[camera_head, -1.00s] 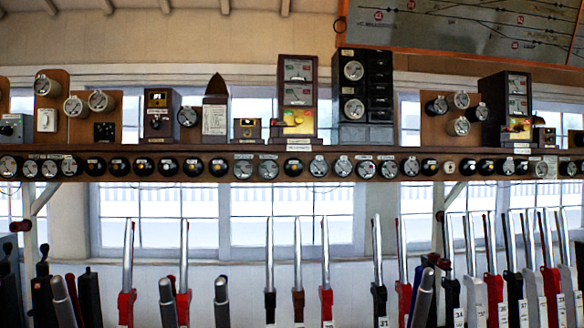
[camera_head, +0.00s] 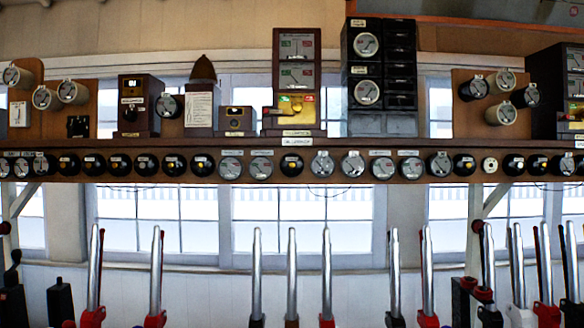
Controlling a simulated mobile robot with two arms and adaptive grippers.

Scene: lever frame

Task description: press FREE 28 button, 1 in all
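A row of round instruments and plungers with small labels runs along the front of a wooden shelf (camera_head: 300,143). The labels are too small to read, so I cannot tell which one is FREE 28. Neither of my grippers shows in this view.
Windows are behind.

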